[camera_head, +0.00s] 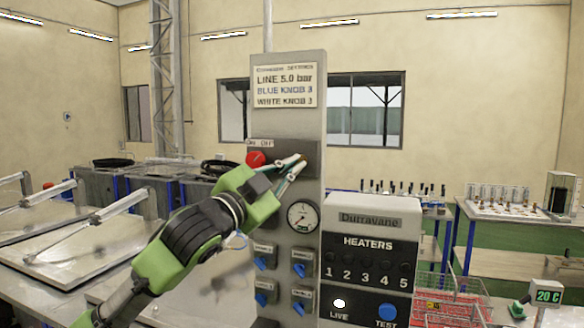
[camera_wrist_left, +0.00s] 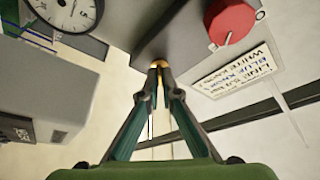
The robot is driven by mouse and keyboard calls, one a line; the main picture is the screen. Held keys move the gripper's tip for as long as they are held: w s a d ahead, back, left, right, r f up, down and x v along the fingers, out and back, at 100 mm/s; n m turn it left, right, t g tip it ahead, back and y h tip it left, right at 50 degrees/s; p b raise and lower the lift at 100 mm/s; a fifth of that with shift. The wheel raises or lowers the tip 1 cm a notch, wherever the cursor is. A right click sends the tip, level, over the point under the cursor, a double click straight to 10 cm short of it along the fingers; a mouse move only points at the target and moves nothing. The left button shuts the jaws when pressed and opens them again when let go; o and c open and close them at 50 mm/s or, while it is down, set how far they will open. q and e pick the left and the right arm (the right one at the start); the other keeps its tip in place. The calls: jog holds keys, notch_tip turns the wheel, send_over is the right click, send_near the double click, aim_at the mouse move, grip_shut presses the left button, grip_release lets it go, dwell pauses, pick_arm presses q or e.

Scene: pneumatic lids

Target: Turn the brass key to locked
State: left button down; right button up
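My right gripper is not in view.
Blue knobs (camera_head: 299,270) sit low on the panel. A heaters box (camera_head: 369,246) stands to its right. A placard (camera_head: 284,86) is above. Metal benches with lids (camera_head: 115,228) fill the left. A lab table (camera_head: 505,213) is at the right.

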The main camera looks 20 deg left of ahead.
pick_arm(q)
jog(key=c, duration=2.3)
grip_release()
jog(key=shift+v, duration=6)
jog(key=shift+f, duration=0.15)
